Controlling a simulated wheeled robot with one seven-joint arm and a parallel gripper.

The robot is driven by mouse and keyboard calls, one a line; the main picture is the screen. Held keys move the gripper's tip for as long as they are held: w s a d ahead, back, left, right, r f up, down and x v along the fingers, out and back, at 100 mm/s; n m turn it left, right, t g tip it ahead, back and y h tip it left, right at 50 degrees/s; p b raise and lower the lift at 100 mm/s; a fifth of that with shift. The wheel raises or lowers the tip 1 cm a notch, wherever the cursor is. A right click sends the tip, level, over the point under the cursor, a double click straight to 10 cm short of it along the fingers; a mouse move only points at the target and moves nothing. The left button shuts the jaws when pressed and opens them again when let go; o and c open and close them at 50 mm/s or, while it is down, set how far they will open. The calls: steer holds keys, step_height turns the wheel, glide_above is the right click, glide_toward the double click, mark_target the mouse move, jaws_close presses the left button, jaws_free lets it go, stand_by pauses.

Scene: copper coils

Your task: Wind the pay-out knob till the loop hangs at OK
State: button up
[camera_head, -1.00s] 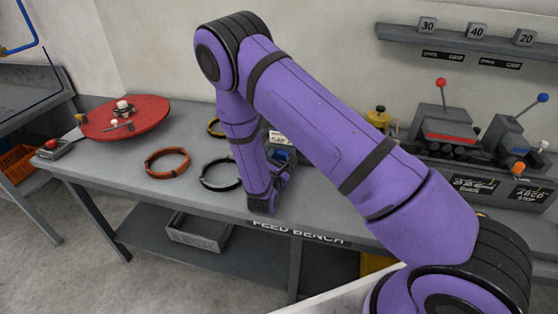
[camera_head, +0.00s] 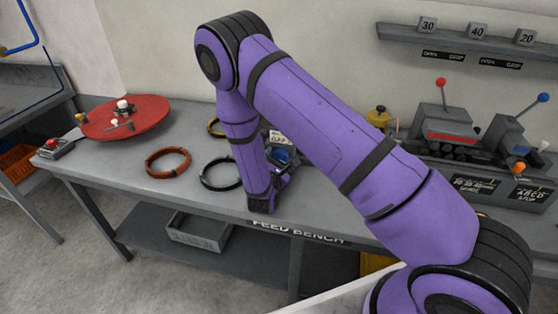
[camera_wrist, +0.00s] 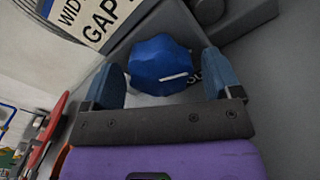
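A faceted blue knob (camera_wrist: 160,62) with a white pointer line is in the wrist view. My gripper (camera_wrist: 162,72) has its two blue-grey fingers on either side of the knob, with a gap showing on both sides. It is open and holds nothing. A sign (camera_wrist: 92,18) reading "WID..." and "GAP" stands beside the knob. The loop and an OK mark cannot be made out; my arm covers part of the bench.
On the feed bench (camera_head: 140,198) are a red disc (camera_head: 150,115), an orange coil (camera_head: 167,174), a black coil (camera_head: 205,184) and a red button box (camera_head: 55,147). Lever machines (camera_head: 445,130) stand at the right. A grey bin (camera_head: 200,232) is on the lower shelf.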

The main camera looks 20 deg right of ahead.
steer(key=v, duration=1)
steer(key=shift+s+a, duration=0.25)
steer(key=shift+s, duration=0.1)
steer(key=shift+r, duration=0.1)
steer(key=s+d+r+m+g+h, duration=0.1)
steer(key=s+d+r+m+g, duration=0.2)
steer(key=d+r+m+g, duration=0.35)
steer(key=s+d+r+m+g+h, duration=0.1)
steer(key=s+d+r+m+g, duration=0.15)
steer(key=r, duration=0.65)
steer(key=s+d+r+m+g+h, duration=0.1)
steer(key=s+d+r+m+g, duration=0.1)
steer(key=d+r+m+g, duration=0.5)
steer(key=s+a+r+m+t+y, duration=0.3)
steer(key=s+r+m+t+y, duration=0.3)
steer(key=s+r+y, duration=0.7)
steer(key=shift+s+r+m, duration=0.5)
steer(key=shift+s+r, duration=1.45)
steer(key=shift+s, duration=1.1)
